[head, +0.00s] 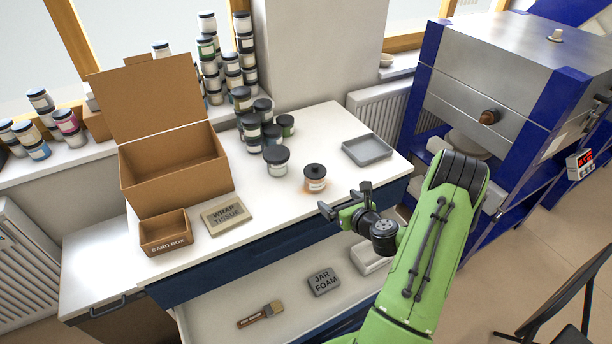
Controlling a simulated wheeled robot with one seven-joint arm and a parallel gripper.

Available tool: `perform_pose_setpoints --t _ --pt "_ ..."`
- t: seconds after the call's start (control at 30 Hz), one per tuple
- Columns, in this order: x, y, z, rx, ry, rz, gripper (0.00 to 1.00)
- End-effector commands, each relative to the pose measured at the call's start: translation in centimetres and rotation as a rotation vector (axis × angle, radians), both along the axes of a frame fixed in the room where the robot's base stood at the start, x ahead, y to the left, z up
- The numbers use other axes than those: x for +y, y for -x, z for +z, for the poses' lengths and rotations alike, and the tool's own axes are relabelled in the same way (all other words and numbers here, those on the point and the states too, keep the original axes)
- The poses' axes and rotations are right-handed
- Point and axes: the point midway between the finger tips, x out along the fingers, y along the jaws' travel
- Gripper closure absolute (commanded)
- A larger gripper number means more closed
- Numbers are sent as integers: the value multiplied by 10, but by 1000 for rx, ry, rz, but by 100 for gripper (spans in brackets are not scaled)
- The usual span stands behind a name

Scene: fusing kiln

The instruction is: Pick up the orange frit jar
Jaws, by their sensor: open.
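The orange frit jar (315,184) has a black lid and a pale label. It stands upright on the white worktop (265,219), near the front edge. My gripper (343,198) is open and empty. In the picture it appears just right of and slightly below the jar, apart from it. The jar is fully in view with nothing in front of it.
A dark-lidded clear jar (276,161) stands left of and behind the orange jar, with several more behind. A grey tray (367,150) lies to the right. A wrap tissue pack (227,216) and an open cardboard box (172,181) are left. Below, an open drawer (290,309) sticks out.

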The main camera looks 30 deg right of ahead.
Motion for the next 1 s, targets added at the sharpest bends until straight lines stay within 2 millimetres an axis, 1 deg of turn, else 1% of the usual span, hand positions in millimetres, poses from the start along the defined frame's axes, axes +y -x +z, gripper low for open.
perform_pose_setpoints --t 0.03,0.2,0.3,0.47,0.6,0.73,0.93,0.97,1.0 --pt "1 -14 -4 -3 5 8 0" --pt "-3 -53 -21 -2 9 11 0" --pt "-5 -70 -29 0 8 10 0" --pt "-6 -88 -35 0 7 10 0" --pt "-6 -114 -44 -2 9 11 0" --pt "-9 -128 -50 1 6 8 0" --pt "-9 -129 -49 2 5 6 0" --pt "-9 -129 -49 2 5 6 3" --pt "-9 -129 -49 2 5 6 9"
